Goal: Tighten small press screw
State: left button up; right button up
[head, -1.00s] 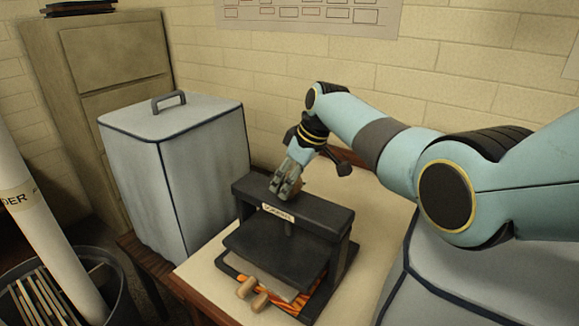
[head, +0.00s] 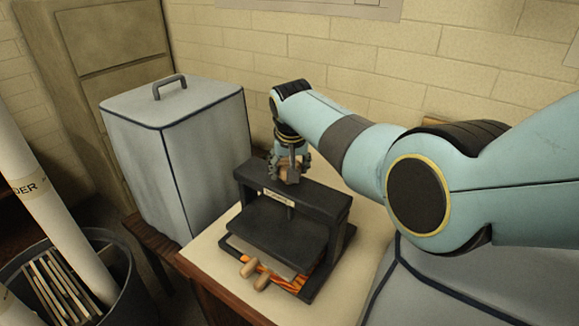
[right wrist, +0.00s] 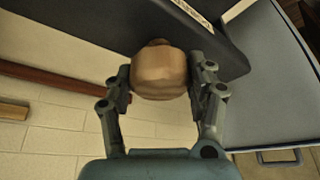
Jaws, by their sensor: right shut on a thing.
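The small black press (head: 300,205) stands on the table, with a label on its top beam and a dark plate below the beam. Its screw knob is a wooden knob (head: 290,172) above the beam, and it also shows large in the right wrist view (right wrist: 160,73). My right gripper (head: 288,165) is above the beam and shut on the knob, one finger on each side; it also shows in the right wrist view (right wrist: 160,88). The screw shaft shows only partly below the beam. My left gripper is not in view.
A grey covered box (head: 185,160) stands left of the table (head: 212,254). A bin with rolls (head: 75,280) stands at lower left. A brick wall is behind.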

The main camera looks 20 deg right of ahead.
jog(key=m+h+b, duration=0.1)
jog(key=m+b, duration=0.1)
jog(key=m, duration=0.1)
jog(key=shift+w+f+m, duration=0.1)
jog(key=shift+f+m, duration=0.05)
jog(key=shift+m, duration=0.25)
jog(key=m+g+h+b, duration=0.1)
jog(key=m+b, duration=0.2)
jog(key=b, duration=0.2)
jog(key=m+g+h+b, duration=0.1)
jog(key=m+b, duration=0.3)
jog(key=shift+a+f+m+g+b, duration=0.1)
jog(key=shift+m+g+b, duration=0.2)
jog(key=shift+g+b, duration=0.1)
jog(key=shift+r+m+g+b, duration=0.2)
jog(key=shift+m+g+b, duration=0.2)
jog(key=shift+m+b, duration=0.7)
jog(key=o, duration=1.2)
jog(key=v, duration=1.2)
jog(key=shift+a, duration=0.25)
